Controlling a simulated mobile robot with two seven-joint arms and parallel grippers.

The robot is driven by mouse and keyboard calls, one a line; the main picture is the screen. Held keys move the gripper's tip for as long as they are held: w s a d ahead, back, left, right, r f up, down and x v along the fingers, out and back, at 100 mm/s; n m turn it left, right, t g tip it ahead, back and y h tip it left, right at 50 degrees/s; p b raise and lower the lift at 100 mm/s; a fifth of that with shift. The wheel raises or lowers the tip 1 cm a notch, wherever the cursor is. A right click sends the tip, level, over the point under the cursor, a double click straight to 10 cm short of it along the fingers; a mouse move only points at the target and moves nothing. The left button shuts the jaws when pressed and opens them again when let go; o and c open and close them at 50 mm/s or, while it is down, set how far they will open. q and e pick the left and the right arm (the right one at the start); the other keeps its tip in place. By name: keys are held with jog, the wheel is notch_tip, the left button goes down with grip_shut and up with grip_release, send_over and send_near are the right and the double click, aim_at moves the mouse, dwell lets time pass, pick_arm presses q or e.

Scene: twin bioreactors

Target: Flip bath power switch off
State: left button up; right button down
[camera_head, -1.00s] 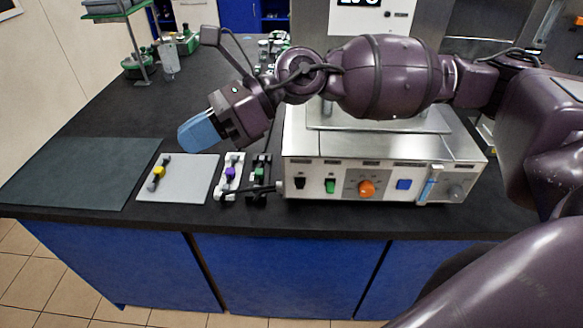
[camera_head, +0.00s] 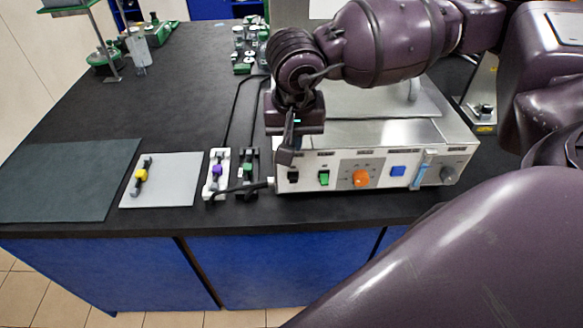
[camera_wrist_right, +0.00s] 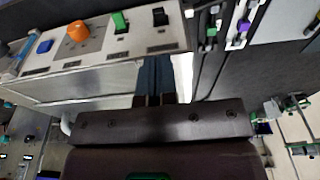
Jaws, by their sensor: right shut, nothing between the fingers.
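The metal bath unit (camera_head: 340,187) stands near the table's front edge. Its front panel carries a black rocker switch (camera_head: 293,176) at the left end and a green rocker switch (camera_head: 324,178) beside it. I cannot read which one is the power switch. My right gripper (camera_head: 285,158) points down at the unit's front left top edge, just above the black switch, shut and empty. In the right wrist view the closed fingertips (camera_wrist_right: 153,58) are near the black switch (camera_wrist_right: 160,17), with the green switch (camera_wrist_right: 120,20) beside it. I cannot tell whether they touch the unit. My left gripper is out of view.
A white clamp strip (camera_head: 215,188) and a black one (camera_head: 247,190) lie left of the unit, with cables. A grey plate (camera_head: 178,188) and dark mat (camera_head: 70,178) lie further left.

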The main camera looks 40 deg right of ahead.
aim_at(292, 177)
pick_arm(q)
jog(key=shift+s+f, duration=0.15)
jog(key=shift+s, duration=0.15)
pick_arm(e)
jog(key=shift+f, duration=0.1)
jog(key=f, duration=0.3)
jog(key=w+f, duration=0.1)
jog(key=f, duration=0.5)
jog(key=shift+w+d+f, duration=0.25)
jog(key=shift+d+f, duration=0.1)
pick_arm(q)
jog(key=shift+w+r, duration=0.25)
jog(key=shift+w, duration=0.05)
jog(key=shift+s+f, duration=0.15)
